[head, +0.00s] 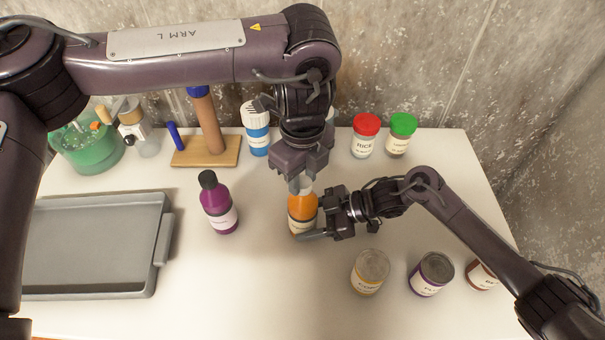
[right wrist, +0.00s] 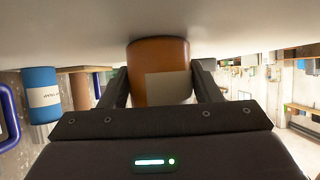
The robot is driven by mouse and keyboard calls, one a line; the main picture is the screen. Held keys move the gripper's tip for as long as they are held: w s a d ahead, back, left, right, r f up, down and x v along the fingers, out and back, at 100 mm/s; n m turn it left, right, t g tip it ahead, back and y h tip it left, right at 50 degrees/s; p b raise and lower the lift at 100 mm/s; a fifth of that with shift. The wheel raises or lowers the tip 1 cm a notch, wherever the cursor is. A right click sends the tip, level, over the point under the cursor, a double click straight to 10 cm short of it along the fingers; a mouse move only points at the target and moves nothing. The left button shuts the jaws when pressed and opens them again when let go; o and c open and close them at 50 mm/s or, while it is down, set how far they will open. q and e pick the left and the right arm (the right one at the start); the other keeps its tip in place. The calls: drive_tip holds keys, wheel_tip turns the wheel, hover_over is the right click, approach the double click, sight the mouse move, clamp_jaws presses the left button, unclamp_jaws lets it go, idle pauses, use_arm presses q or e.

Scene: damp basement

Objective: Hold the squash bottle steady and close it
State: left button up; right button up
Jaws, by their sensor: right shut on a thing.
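The squash bottle (head: 302,211), orange with a pale label, stands upright on the table in the middle of the head view. My right gripper (head: 314,222) comes from the right and is shut around its body. In the right wrist view the bottle (right wrist: 158,62) sits between the two fingers. My left gripper (head: 301,182) points down right over the bottle's top. Its fingers hide the neck and any cap, so I cannot tell whether it is open or shut, or whether it holds a cap.
A purple bottle (head: 218,204) stands left of the squash bottle, beside a grey tray (head: 160,250). Behind are a blue bottle (head: 257,138), a wooden stand (head: 205,151) and red-lidded (head: 363,140) and green-lidded jars (head: 400,138). Several cans, including one (head: 370,272), stand front right.

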use_arm(q)
drive_tip(key=shift+c, duration=1.4)
drive_tip(key=m, duration=0.9)
drive_tip(key=shift+m, duration=0.4)
drive_tip(key=m, duration=0.4)
drive_tip(key=o, duration=1)
drive_tip(key=shift+o, duration=0.2)
drive_tip(key=shift+r, duration=0.1)
